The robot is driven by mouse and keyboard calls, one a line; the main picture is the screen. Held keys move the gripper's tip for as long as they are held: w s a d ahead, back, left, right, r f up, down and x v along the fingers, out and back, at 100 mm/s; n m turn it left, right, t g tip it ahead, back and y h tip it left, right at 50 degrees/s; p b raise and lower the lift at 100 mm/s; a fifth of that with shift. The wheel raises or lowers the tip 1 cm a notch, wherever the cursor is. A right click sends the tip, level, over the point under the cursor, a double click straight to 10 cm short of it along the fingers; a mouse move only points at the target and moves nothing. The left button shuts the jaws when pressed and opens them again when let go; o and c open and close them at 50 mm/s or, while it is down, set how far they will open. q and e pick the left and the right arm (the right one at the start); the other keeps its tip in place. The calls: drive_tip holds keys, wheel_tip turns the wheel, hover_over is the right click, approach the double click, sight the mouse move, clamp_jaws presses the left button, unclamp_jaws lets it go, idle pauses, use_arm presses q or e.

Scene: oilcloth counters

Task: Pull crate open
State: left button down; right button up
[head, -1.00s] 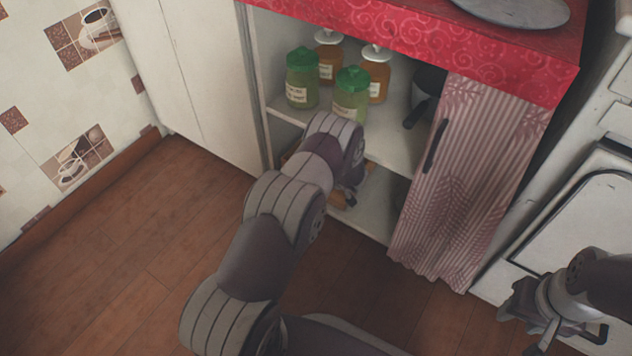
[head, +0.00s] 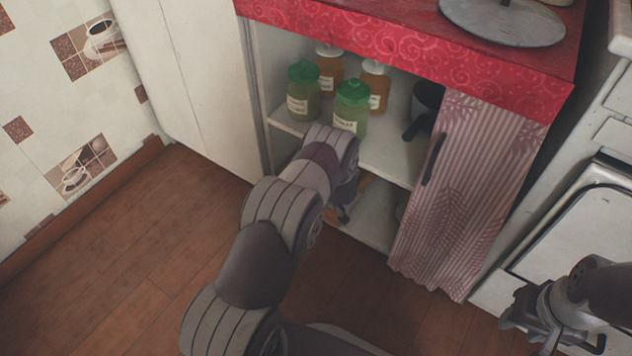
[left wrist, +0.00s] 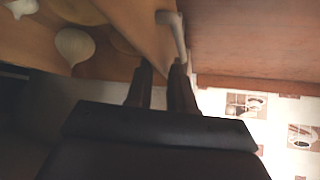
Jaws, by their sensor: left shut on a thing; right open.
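The wooden crate (left wrist: 140,22) shows in the left wrist view with pale bulbs (left wrist: 75,45) inside it. A light grey handle (left wrist: 172,28) is on its outer face. My left gripper (left wrist: 163,72) is shut on the handle near its lower end. In the head view a small piece of the crate (head: 362,186) shows at the cabinet's lower level, mostly hidden behind my left arm. My left gripper (head: 345,212) is partly hidden there too. My right gripper (head: 525,322) is open and empty at the lower right, in front of the white stove.
The cabinet shelf (head: 385,157) above holds several jars (head: 352,107) and a dark pan (head: 420,108). A striped curtain (head: 465,190) hangs to the right of the opening. A white door (head: 185,85) stands open at left. The wooden floor (head: 120,240) in front is clear.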

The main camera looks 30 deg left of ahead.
use_arm(q)
drive_tip(key=s+a+p, duration=0.1)
drive_tip(key=s+p, duration=0.6)
drive_tip(key=s, duration=0.7)
drive_tip(key=shift+s, duration=0.3)
drive_tip(key=c, duration=1.1)
unclamp_jaws()
